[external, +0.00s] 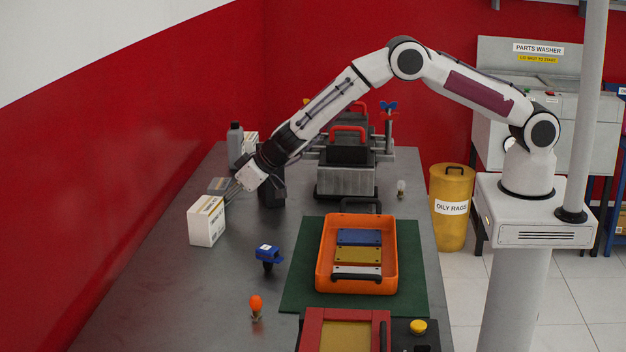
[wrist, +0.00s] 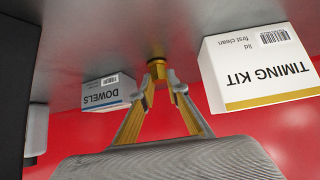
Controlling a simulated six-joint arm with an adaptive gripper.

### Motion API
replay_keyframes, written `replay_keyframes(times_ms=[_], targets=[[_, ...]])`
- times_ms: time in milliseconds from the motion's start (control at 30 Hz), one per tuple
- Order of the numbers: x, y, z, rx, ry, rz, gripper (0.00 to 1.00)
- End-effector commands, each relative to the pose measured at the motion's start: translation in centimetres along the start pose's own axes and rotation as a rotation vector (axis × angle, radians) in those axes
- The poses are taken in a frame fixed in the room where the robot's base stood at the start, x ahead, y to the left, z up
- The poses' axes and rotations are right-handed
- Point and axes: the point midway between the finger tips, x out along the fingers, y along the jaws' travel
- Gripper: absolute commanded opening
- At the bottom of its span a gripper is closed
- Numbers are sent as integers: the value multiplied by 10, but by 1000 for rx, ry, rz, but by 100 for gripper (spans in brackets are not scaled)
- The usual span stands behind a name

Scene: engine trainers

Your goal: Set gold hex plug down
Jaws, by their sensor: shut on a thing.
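I cannot tell whether the plug touches the table. In the external view my gripper (external: 230,191) is low over the far left part of the table (external: 180,285), right behind a white box (external: 206,222). The plug cannot be made out there.
In the wrist view, a TIMING KIT box (wrist: 262,78) and a DOWELS box (wrist: 104,94) flank my fingers. A grey bottle (external: 235,146) stands farther back. A blue part (external: 268,253), an orange bulb-shaped part (external: 256,303) and an orange tray (external: 325,262) are nearer.

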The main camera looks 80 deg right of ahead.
Motion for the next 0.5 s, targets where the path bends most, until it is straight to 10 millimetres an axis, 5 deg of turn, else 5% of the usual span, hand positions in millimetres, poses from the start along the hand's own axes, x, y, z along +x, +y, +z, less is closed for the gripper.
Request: replay_keyframes(times_ms=[167, 200, 233, 500], targets=[[2, 0, 2, -1, 0, 0, 0], [2, 0, 2, -1, 0, 0, 25], [2, 0, 2, -1, 0, 0, 31], [2, 0, 2, 0, 0, 0, 31]])
